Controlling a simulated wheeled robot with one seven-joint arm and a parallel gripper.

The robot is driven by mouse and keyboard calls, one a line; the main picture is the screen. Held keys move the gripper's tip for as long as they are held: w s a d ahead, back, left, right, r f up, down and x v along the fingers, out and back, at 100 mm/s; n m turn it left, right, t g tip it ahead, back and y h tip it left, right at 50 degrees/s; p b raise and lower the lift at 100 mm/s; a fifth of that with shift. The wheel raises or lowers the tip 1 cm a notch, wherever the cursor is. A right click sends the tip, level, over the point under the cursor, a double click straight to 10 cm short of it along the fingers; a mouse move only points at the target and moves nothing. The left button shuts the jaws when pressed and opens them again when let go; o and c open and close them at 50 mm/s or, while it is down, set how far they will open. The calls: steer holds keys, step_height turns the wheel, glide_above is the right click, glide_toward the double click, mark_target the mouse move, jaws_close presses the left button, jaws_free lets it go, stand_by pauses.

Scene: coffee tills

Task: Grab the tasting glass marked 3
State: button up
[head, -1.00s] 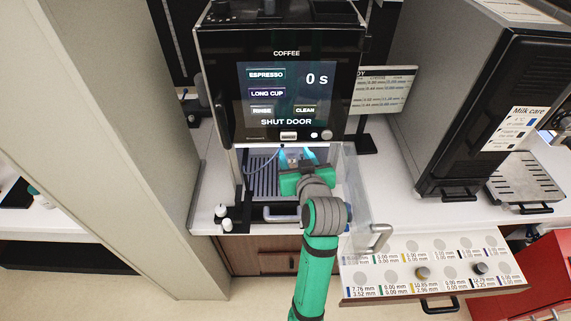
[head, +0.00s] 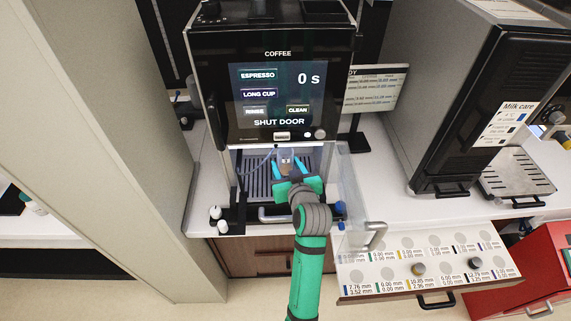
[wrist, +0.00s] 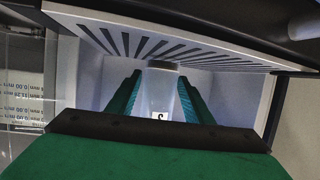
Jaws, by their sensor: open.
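In the head view, the coffee machine (head: 269,88) has its clear door (head: 352,195) swung open, and its screen reads "SHUT DOOR". My gripper (head: 287,168) reaches into the bay with its teal fingers apart, low above the slatted drip tray (head: 257,182). In the wrist view, a pale glass (wrist: 161,90) stands between the open fingers, with a gap on either side. It carries a small white label (wrist: 160,115) whose mark appears turned over and is not surely readable. My gripper hides much of the bay in the head view.
The open door stands just right of my arm. A pulled-out drawer (head: 430,262) with round spots and knobs lies at lower right. A milk machine (head: 452,110) stands to the right. Two small white-capped items (head: 219,220) sit by the bay's left front.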

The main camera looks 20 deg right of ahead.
steer(key=shift+x, duration=2.4)
steer(key=c, duration=0.8)
steer(key=shift+r, duration=0.15)
